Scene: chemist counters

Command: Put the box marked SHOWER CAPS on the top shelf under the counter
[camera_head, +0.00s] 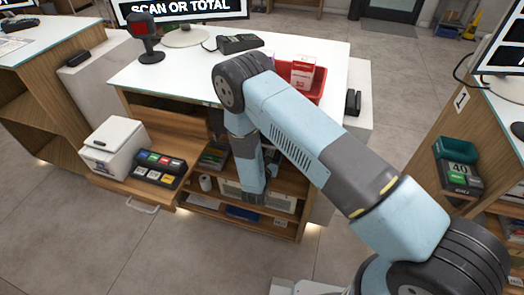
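A white counter (215,65) stands ahead, with open wooden shelves (285,190) under its right part. My arm reaches over from the right and bends down in front of these shelves. My gripper is hidden behind my own arm links, so its fingers and anything in them cannot be seen. A white box with red print (303,73) stands in a red basket (318,90) on the counter. Its lettering is too small to read. No box can be read as SHOWER CAPS. My arm covers part of the top shelf, where some dark packs (213,157) show at the left.
A scanner (148,38) and a card terminal (238,43) are on the counter. A white roll (206,182) sits on the shelving. Open floor lies in front.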

